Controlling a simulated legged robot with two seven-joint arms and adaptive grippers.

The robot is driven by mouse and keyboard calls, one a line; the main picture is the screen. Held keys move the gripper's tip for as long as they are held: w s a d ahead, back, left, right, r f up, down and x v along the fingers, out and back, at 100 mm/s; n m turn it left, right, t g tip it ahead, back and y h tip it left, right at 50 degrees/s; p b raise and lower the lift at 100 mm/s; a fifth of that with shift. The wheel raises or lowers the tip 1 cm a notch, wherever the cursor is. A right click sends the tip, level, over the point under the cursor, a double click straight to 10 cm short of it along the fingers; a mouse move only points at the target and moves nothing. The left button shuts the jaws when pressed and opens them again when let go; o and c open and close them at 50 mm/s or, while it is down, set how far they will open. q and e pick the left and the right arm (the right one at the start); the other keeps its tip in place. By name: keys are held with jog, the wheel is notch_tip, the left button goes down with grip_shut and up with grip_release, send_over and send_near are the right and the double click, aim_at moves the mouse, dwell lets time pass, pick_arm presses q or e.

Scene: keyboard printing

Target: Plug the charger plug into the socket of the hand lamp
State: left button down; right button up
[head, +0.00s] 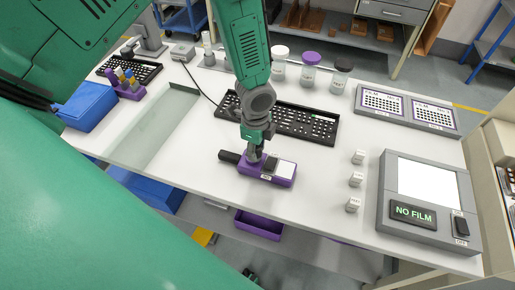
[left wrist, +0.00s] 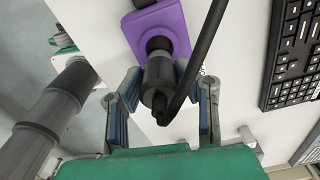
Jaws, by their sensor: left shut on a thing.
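The purple hand lamp (head: 283,171) lies on the white table with its black handle (head: 230,157) pointing left. My left gripper (head: 256,153) reaches down from above to the lamp's handle end. In the left wrist view its fingers (left wrist: 160,84) are closed around the dark charger plug (left wrist: 158,72), which has a thick black cable (left wrist: 205,50). The plug's far end meets the dark round socket (left wrist: 158,43) on the purple lamp body (left wrist: 175,20). I cannot tell how deep it sits. In the head view the gripper hides the plug.
A black keyboard frame (head: 310,124) lies just behind the lamp. Small white labelled blocks (head: 356,180) and a grey "NO FILM" device (head: 408,212) stand to the right. Lidded jars (head: 309,76) stand behind. A blue bin (head: 88,106) is at left. The table's front edge is close to the lamp.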

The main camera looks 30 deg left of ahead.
pick_arm(q)
jog(key=shift+s, duration=0.1)
jog(key=shift+a+p, duration=0.3)
jog(key=shift+a, duration=0.45)
dwell(0.4)
jog(key=shift+a, duration=0.25)
jog(key=shift+f+b, duration=0.3)
jog(key=shift+f, duration=0.3)
dwell(0.6)
jog(key=shift+w+r, duration=0.1)
jog(key=shift+w, duration=0.1)
jog(key=shift+d+p, duration=0.3)
jog(key=shift+d, duration=0.1)
dwell(0.5)
dwell(0.6)
jog(key=c, duration=1.1)
grip_release()
